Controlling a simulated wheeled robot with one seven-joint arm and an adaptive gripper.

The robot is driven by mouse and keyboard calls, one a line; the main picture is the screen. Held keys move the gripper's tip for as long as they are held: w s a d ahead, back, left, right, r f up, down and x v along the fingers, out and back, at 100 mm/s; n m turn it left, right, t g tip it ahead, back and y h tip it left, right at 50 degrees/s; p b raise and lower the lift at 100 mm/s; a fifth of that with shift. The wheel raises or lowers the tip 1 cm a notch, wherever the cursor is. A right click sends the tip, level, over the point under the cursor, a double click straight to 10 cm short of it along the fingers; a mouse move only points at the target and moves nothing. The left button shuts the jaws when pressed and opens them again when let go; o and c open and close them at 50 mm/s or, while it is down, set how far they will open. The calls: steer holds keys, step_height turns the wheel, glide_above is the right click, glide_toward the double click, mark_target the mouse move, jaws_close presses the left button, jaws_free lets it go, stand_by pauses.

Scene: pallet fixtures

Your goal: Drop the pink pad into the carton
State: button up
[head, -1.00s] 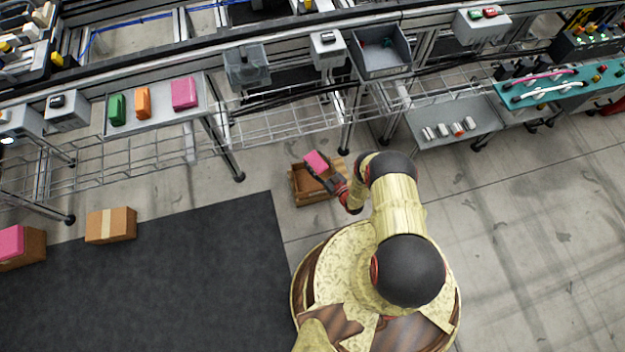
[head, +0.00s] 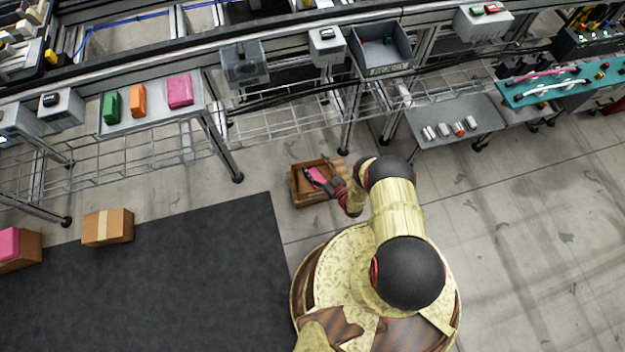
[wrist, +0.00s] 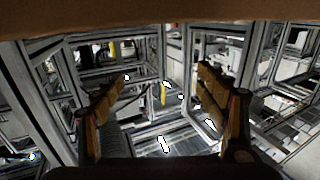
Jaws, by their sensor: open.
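The open brown carton (head: 296,189) stands on the floor left of my arm in the head view. The pink pad (head: 316,175) shows inside the carton's outline, partly hidden by my gripper. I cannot tell whether it lies on the carton's bottom. My gripper (head: 325,182) is over the carton's right part, close to the pad. In the wrist view my gripper (wrist: 160,100) has its two fingers wide apart with nothing between them. The pad is not seen in the wrist view.
A table (head: 150,122) at left holds a green block (head: 111,107), an orange block (head: 138,100) and another pink block (head: 180,91). A closed box (head: 108,227) and a pink-topped box (head: 20,250) stand at lower left. Wire racks run behind the carton.

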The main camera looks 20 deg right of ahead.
steer(key=v, duration=1.2)
stand_by(0.6)
